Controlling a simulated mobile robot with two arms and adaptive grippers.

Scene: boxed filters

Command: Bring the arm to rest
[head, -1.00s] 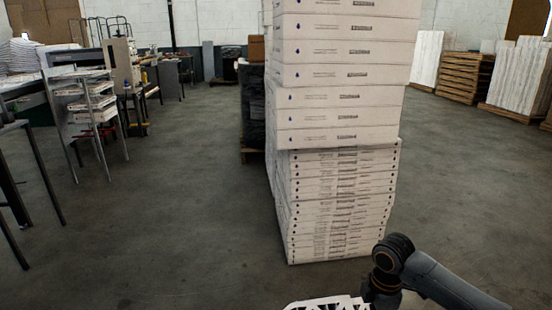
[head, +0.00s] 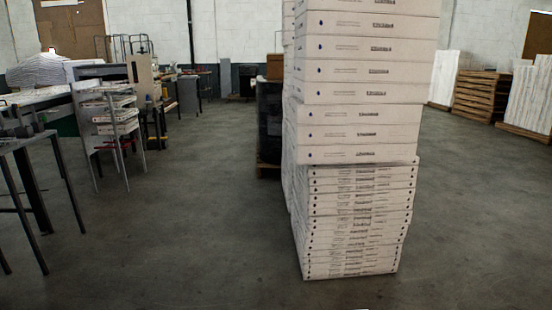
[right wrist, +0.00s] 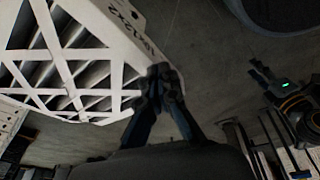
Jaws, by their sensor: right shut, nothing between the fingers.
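My right gripper (right wrist: 160,88) shows in the right wrist view, its dark fingers shut together with nothing between them. A white-framed filter (right wrist: 126,22) with a lattice face and a printed size fills the upper left of that view, right by the fingertips. I cannot tell whether they touch. At the right of that view is a dark gripper (right wrist: 260,76) with a green light and an orange ring on its arm; it looks like my left one, and its jaw state is unclear. Neither gripper shows in the head view.
A tall stack of white filter boxes (head: 355,135) stands ahead, right of the middle. Tables and a rack (head: 110,120) are at the left. Wooden pallets (head: 483,95) stand at the far right. Grey floor (head: 190,220) is open between.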

